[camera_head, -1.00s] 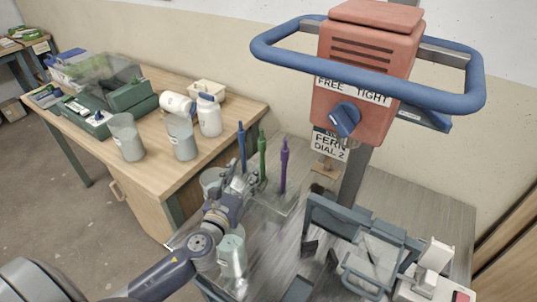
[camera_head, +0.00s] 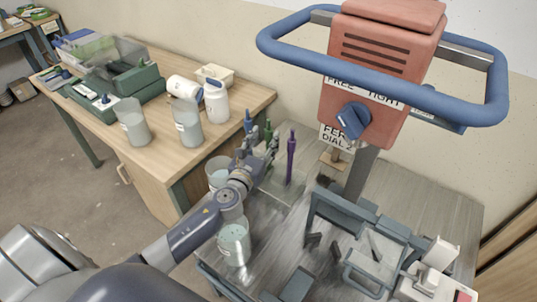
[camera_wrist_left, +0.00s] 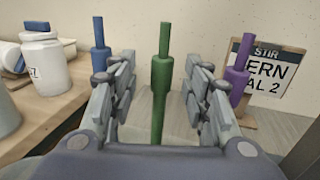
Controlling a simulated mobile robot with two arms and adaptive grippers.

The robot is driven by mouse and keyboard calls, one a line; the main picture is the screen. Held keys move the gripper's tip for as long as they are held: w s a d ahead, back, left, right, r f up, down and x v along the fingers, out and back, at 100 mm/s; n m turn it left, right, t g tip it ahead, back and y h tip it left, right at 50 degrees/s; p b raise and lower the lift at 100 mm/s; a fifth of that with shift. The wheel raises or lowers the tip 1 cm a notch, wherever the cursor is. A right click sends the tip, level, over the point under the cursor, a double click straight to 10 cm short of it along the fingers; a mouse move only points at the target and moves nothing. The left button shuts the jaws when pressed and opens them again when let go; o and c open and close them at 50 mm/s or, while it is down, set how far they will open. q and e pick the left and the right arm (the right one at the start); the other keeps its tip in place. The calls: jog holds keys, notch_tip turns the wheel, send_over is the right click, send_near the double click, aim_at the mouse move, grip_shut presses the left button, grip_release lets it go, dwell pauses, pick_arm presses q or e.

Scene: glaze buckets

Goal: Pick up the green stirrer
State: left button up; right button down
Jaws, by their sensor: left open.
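The green stirrer (camera_wrist_left: 161,80) stands upright between the two open fingers of my left gripper (camera_wrist_left: 160,95) in the left wrist view, with space on both sides of it. In the head view only the upper part of the green stirrer (camera_head: 268,131) shows, and my left gripper (camera_head: 260,148) hides the rest. A blue stirrer (camera_wrist_left: 99,45) stands to the left of the fingers and a purple stirrer (camera_wrist_left: 236,85) to the right. My right gripper is not in view.
A clear cup (camera_head: 234,243) stands below my left forearm. The red mixer head (camera_head: 380,75) with its blue ring guard (camera_head: 350,62) rises at right. A FERN DIAL 2 sign (camera_wrist_left: 268,72) stands behind the stirrers.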

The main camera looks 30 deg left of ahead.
aim_at(267, 135)
pick_arm(q)
jog(key=w, duration=0.2)
jog(key=shift+w, duration=0.35)
jog(key=shift+w+a, duration=0.1)
jog(key=shift+w, duration=0.4)
jog(key=shift+c, duration=0.7)
grip_shut()
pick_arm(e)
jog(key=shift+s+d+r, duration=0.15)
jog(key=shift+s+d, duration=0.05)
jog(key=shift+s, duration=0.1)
pick_arm(q)
jog(key=shift+r, duration=0.1)
